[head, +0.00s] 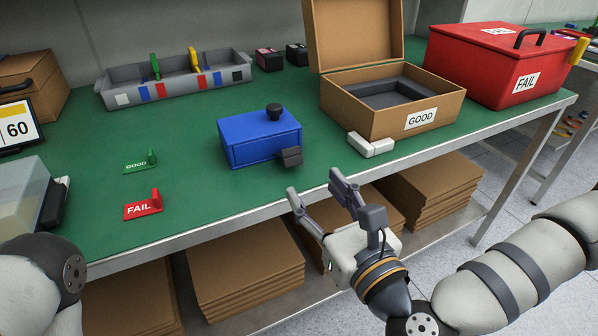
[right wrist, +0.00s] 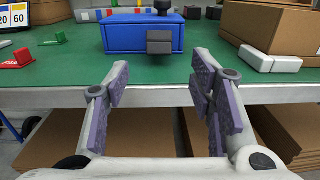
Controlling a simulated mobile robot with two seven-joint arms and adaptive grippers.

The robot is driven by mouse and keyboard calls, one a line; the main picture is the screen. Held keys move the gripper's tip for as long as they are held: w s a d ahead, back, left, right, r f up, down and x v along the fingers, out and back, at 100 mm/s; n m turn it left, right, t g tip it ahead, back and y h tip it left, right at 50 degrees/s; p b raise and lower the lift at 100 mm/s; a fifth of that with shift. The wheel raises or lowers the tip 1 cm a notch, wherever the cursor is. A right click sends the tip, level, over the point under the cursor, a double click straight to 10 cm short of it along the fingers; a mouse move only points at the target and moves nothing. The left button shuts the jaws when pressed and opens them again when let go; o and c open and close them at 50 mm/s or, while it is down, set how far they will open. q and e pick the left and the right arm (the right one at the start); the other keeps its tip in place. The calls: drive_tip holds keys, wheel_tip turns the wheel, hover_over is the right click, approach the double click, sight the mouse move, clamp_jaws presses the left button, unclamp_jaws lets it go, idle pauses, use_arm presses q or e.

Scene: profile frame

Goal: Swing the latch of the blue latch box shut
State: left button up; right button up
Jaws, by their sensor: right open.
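The blue latch box (head: 250,143) sits on the green table top near the front edge, with a dark round knob (head: 273,110) on its lid. Its dark grey latch (head: 290,157) sticks out at the lower right of the front face; its exact angle is hard to tell. The right wrist view also shows the box (right wrist: 125,37) and the latch (right wrist: 159,42) straight ahead. My right gripper (head: 315,186) is open and empty, in front of the table edge, short of the latch and apart from it. My left gripper is out of view.
A white block (head: 371,146) lies right of the latch, before the open cardboard GOOD box (head: 373,121). A red FAIL box (head: 490,70) stands at right. Green (head: 140,163) and red (head: 142,208) signs stand left. A grey tray (head: 175,92) is behind.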

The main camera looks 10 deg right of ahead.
sight(293, 158)
drive_tip(key=x, duration=0.7)
drive_tip(key=shift+w+a+r, duration=0.1)
drive_tip(key=shift+r, duration=0.05)
drive_tip(key=shift+c, duration=0.6)
drive_tip(key=c, duration=1)
drive_tip(key=shift+r+p, duration=0.1)
drive_tip(key=shift+p, duration=0.2)
drive_tip(key=shift+c, duration=0.2)
